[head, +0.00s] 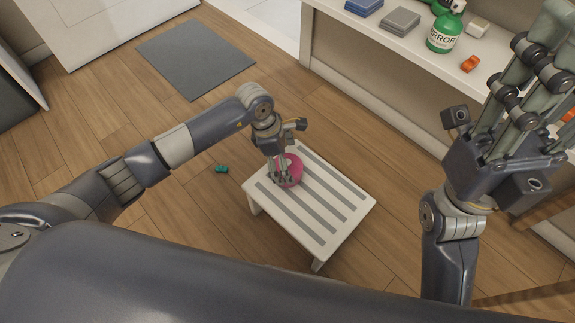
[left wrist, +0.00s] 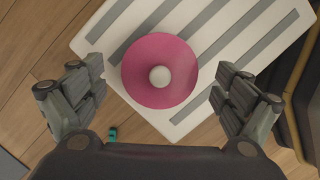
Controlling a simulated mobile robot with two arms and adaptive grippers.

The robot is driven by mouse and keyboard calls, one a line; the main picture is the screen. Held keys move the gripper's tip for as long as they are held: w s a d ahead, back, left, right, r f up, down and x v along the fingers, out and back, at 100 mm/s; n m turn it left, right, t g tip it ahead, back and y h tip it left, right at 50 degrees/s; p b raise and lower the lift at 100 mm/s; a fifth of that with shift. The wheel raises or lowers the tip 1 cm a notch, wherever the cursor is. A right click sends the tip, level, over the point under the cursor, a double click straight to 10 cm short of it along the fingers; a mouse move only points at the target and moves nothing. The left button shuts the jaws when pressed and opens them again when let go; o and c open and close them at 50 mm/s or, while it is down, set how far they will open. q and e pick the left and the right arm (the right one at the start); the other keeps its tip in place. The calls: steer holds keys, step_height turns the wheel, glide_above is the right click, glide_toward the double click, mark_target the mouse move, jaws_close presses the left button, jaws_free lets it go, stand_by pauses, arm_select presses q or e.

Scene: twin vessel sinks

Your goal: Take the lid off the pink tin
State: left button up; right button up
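The pink tin (head: 291,170) stands on a white stool with grey stripes (head: 335,215). In the left wrist view its round pink lid (left wrist: 160,88) shows from above, with a pale round knob (left wrist: 160,76) at its centre. The lid hides the tin's body there. My left gripper (head: 283,180) is over the tin from above. In the left wrist view its fingers are spread wide to both sides of the lid, with gaps between, and hold nothing. My right gripper (head: 530,90) is raised at the right, away from the stool, its fingers extended upward with nothing seen in them.
A small teal object (head: 221,169) lies on the wooden floor left of the stool. A grey mat (head: 195,58) lies further back. A white shelf (head: 400,30) at the back right holds a green bottle (head: 445,33), folded cloths (head: 400,20) and an orange item (head: 470,63).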

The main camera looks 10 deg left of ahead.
arm_select(q)
steer(key=c, duration=1)
